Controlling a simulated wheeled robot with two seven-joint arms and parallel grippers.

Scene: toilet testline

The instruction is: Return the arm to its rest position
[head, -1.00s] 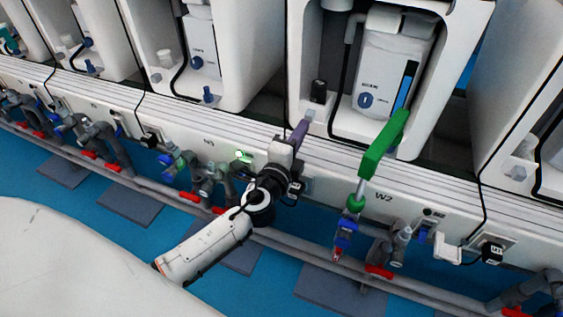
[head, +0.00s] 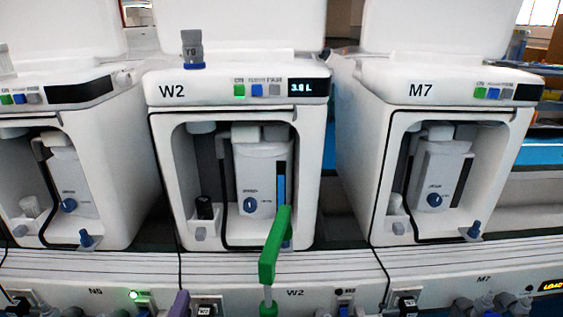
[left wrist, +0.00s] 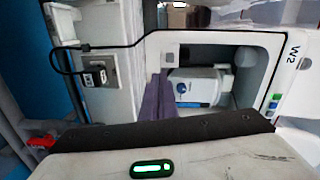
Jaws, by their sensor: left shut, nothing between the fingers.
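My left gripper (head: 180,303) shows only as purple fingers at the bottom edge of the head view, in front of the test bench. In the left wrist view its purple fingers (left wrist: 157,98) are shut together and empty. They point towards the W2 station, whose white body (left wrist: 283,75) lies sideways in that view. Any gap between the fingertips and the station is hard to judge. The rest of the left arm is out of the head view. My right gripper is in neither view.
The white W2 station (head: 236,90) stands between two similar stations, with M7 (head: 450,95) at right. A long green handle (head: 272,250) rises in front of W2, right of my fingers. A grey bottle (head: 192,48) with a blue base stands on W2.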

